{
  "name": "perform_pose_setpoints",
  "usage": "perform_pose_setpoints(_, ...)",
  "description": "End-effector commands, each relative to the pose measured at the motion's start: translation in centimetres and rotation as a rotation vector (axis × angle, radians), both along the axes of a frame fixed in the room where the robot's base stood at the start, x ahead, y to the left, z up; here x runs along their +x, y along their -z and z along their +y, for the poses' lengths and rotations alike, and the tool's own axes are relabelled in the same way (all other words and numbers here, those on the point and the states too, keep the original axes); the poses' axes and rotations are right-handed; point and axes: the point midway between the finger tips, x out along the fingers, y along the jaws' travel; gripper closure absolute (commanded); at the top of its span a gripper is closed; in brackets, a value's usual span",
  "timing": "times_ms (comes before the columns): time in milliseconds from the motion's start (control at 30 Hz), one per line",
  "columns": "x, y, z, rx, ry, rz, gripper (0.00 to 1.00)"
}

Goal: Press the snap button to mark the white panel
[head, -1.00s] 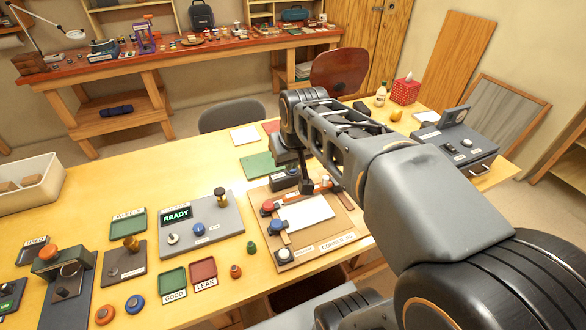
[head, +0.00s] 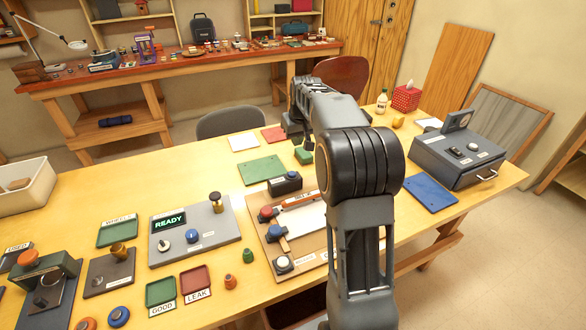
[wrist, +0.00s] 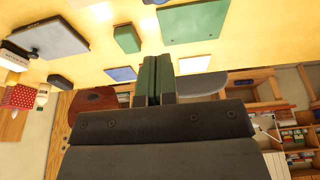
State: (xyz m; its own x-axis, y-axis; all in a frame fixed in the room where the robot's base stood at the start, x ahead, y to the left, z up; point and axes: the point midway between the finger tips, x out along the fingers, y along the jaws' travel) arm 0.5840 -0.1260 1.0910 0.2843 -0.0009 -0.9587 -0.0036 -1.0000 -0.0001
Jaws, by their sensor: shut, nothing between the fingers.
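The white panel (head: 306,217) lies on a wooden jig board (head: 262,238), partly hidden behind my arm. A white round button (head: 283,263) sits at the board's front left corner; its label is too small to read, so I cannot tell whether it is the snap button. My gripper (head: 308,142) is behind the jig, apart from panel and button. In the wrist view its green-padded fingers (wrist: 158,78) are shut and empty.
A grey READY panel (head: 195,235) is left. A grey drawer box (head: 455,158) and blue mat (head: 430,193) are right. Clear table lies at back left.

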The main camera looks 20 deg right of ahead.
Motion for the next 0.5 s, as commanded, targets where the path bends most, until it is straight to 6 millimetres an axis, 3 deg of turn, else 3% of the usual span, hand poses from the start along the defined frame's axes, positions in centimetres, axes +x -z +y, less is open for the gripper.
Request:
perform_pose_setpoints(267, 0.4, 1.5, 0.0, 0.001, 0.000, 0.004, 1.00)
perform_pose_setpoints(500, 1.6, 5.7, 0.1, 0.001, 0.000, 0.006, 1.00)
